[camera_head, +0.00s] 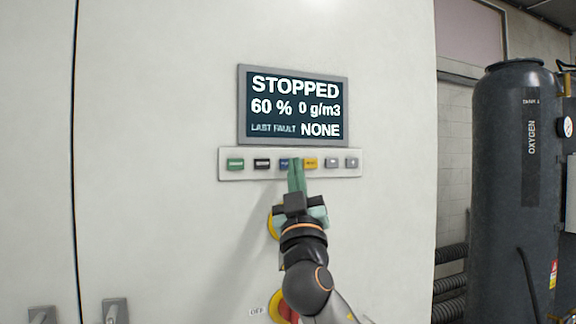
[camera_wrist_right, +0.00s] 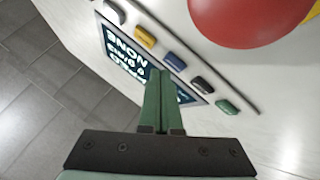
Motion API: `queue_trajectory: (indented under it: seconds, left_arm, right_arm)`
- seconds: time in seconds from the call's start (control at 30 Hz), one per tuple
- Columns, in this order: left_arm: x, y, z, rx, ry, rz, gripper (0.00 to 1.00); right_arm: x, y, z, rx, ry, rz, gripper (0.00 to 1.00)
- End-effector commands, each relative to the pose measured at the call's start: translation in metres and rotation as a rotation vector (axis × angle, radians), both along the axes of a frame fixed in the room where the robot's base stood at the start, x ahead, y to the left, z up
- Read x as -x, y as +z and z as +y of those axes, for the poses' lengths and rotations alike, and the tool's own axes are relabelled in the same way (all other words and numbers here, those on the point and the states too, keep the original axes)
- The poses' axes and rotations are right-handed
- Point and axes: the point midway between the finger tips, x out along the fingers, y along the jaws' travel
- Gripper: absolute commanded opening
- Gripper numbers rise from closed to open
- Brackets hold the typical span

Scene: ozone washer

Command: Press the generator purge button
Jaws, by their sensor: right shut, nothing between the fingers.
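A pale button strip (camera_head: 335,172) is fixed to the white cabinet under a display. It holds green (camera_head: 235,164), black (camera_head: 262,164), blue (camera_head: 284,163), yellow (camera_head: 311,163) and two grey buttons. Their labels are too small to read, so I cannot tell which is purge. My right gripper (camera_head: 297,162) is shut and empty, with green fingertips at the strip between the blue and yellow buttons. In the right wrist view the fingertips (camera_wrist_right: 160,74) point close to the blue button (camera_wrist_right: 175,61); I cannot tell whether they touch it. My left gripper is out of view.
The display (camera_head: 293,105) reads STOPPED, 60 %, 0 g/m3, last fault NONE. A red dome (camera_wrist_right: 245,18) on yellow sits close to the strip. A red and yellow switch (camera_head: 283,306) is lower down. A dark oxygen tank (camera_head: 510,180) stands at the right.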

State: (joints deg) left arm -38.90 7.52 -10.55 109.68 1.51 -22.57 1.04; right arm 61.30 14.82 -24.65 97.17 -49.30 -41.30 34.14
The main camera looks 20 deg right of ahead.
Motion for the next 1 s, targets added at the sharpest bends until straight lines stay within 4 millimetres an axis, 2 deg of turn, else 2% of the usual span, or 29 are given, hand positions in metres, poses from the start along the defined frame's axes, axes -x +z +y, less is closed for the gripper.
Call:
queue_trajectory:
  seconds: [1.0]
  left_arm:
    - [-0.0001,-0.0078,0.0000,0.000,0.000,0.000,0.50]
  right_arm:
    - [-0.0107,-0.0002,0.0003,0.000,0.000,-0.001,0.00]
